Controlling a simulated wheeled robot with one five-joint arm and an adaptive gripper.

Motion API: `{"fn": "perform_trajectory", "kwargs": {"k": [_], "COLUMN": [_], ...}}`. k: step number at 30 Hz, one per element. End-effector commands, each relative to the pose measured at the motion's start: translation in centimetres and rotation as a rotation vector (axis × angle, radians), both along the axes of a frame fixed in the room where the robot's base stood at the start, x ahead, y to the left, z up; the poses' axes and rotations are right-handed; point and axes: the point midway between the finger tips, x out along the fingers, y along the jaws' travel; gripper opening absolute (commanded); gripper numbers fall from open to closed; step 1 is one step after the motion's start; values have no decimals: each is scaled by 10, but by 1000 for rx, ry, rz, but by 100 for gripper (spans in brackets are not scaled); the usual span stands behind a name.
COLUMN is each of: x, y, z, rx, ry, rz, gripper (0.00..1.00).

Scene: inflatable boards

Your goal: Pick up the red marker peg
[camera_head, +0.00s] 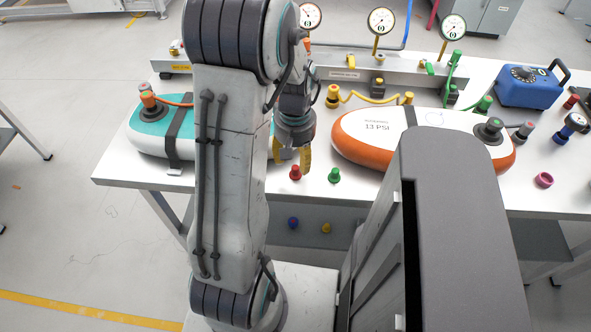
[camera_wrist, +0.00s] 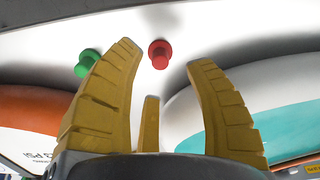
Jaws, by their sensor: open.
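The red marker peg (camera_head: 295,173) stands on the white table near its front edge. In the wrist view the red peg (camera_wrist: 160,54) shows just beyond and between the fingertips, apart from them. A green peg (camera_head: 334,175) stands to its right in the head view and to its left in the wrist view (camera_wrist: 88,63). My gripper (camera_head: 291,157) is above the table, behind the red peg, with its yellow fingers spread. In the wrist view my gripper (camera_wrist: 165,55) is open and empty. My arm hides part of the table.
An orange and white board (camera_head: 364,147) lies right of the pegs, and a teal and white board (camera_head: 148,134) lies left, partly behind my arm. A rail with gauges (camera_head: 382,21) stands behind.

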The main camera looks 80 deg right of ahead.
Motion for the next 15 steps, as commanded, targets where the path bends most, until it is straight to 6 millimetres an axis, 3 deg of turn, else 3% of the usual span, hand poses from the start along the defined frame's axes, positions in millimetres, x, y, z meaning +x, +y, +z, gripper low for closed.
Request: {"fn": "perform_trajectory", "kwargs": {"k": [15], "x": [0], "y": [-4], "z": [-39], "rx": [4], "ry": [-1], "rz": [1], "gripper": [48]}}
